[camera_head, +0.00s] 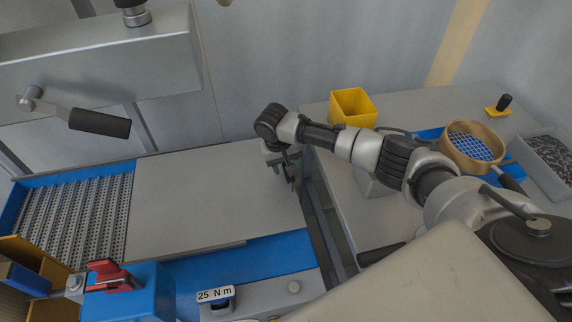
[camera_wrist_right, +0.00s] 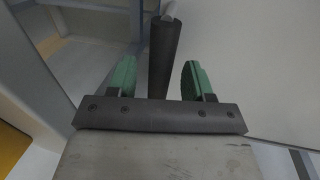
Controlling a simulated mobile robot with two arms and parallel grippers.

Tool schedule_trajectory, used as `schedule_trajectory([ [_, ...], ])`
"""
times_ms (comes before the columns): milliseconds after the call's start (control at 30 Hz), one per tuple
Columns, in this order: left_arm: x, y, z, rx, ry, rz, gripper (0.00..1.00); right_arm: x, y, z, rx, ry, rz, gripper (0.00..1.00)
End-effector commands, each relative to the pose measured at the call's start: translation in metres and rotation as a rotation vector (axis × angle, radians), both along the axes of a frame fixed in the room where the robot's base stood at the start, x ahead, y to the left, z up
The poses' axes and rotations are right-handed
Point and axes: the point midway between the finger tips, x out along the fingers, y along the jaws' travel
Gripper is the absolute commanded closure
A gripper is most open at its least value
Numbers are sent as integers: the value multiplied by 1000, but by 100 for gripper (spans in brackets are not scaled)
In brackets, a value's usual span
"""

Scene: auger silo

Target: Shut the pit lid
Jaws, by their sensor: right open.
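The pit lid (camera_head: 205,200) is a flat grey panel over the right part of a blue-framed pit. At the left a perforated metal grating (camera_head: 75,215) lies uncovered. My right gripper (camera_head: 284,177) is at the lid's right edge, pointing down. In the right wrist view, my right gripper (camera_wrist_right: 159,68) is open, with green fingers on either side of a dark round bar (camera_wrist_right: 164,50), which looks like the lid's handle. I cannot tell whether the fingers touch it. In the head view the gripper hides the bar. My left gripper is not in view.
A grey housing with a black-handled crank (camera_head: 98,123) hangs above the lid's left side. A red-knobbed blue block (camera_head: 140,292) and a "25 N m" label (camera_head: 216,295) are in front. A yellow bin (camera_head: 352,107) and sieve (camera_head: 473,147) stand on the right bench.

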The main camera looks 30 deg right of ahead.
Motion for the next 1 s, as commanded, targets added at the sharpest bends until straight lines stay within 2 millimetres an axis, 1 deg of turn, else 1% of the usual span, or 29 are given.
schedule_trajectory([
  [100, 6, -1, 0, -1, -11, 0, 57, 0, -1, -4, 0, 0, 1, 49],
  [333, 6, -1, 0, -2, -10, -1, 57, 0, -1, -5, 0, 0, 1, 49],
  [667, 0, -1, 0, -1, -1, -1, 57, 0, 0, -4, 0, 0, 1, 99],
  [867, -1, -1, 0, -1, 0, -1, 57, 0, 0, -4, 0, 0, 1, 100],
  [1000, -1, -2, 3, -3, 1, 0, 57, 0, 2, -3, 2, 1, 1, 100],
])
